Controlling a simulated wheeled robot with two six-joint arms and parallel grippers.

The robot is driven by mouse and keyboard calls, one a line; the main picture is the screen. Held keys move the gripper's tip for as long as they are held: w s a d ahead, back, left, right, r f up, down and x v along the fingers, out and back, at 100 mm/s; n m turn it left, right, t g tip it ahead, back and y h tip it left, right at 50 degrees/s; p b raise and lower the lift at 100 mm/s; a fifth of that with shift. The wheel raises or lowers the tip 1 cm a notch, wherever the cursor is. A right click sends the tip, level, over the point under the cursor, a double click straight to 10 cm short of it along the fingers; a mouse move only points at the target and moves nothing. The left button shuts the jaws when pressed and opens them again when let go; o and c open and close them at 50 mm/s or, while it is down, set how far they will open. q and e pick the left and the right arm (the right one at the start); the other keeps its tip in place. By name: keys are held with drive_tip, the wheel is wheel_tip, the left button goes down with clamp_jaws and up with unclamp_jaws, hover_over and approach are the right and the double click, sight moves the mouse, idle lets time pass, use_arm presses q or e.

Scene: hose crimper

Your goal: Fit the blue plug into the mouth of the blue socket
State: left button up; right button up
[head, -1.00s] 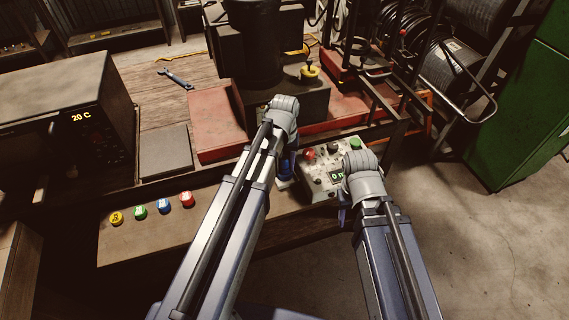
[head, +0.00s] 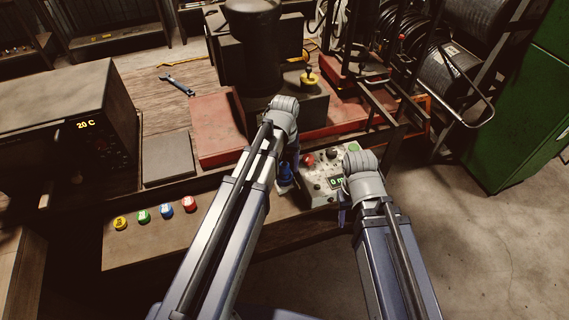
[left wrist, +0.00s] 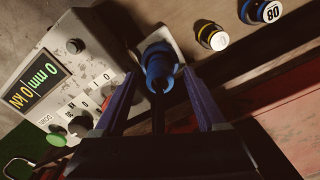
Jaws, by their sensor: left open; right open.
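A blue stepped piece (left wrist: 158,54) with a wide collar and a narrower nose stands on a pale plate (left wrist: 173,33). I cannot tell whether it is the plug, the socket or both together. It also shows in the head view (head: 285,174), partly behind my left wrist. My left gripper (left wrist: 161,75) is open, with one finger on each side of this piece. In the head view its fingers (head: 292,157) are mostly hidden by the wrist. My right gripper (head: 344,207) is open, in front of the control box, its fingers largely hidden.
The control box (head: 318,181) with a display and buttons stands close beside the blue piece. Coloured round caps, including a blue one (head: 166,208), lie along the bench front (head: 210,242). A blue cap marked 80 (left wrist: 262,10) and a yellow cap (left wrist: 212,36) show in the left wrist view.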

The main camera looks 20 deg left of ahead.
use_arm(q)
wheel_tip(320, 180, up, 10)
drive_tip(key=p, duration=0.8)
drive_tip(key=shift+f+p, duration=0.1)
drive_tip(key=shift+p, duration=0.3)
drive_tip(key=s+d+m+y, duration=0.1)
drive_tip(key=s+d+m, duration=0.4)
drive_tip(key=s+d, duration=0.5)
drive_tip(key=s, duration=0.4)
drive_tip(key=shift+s+d, duration=0.2)
drive_tip(key=shift+d, duration=0.05)
use_arm(e)
wheel_tip(320, 180, up, 10)
drive_tip(key=shift+f, duration=0.2)
use_arm(q)
wheel_tip(320, 180, down, 8)
drive_tip(key=b, duration=0.8)
drive_tip(key=shift+f, duration=0.15)
use_arm(e)
wheel_tip(320, 180, down, 8)
drive_tip(key=shift+f, duration=0.15)
use_arm(q)
drive_tip(key=shift+s, duration=0.1)
use_arm(e)
drive_tip(key=shift+s, duration=0.1)
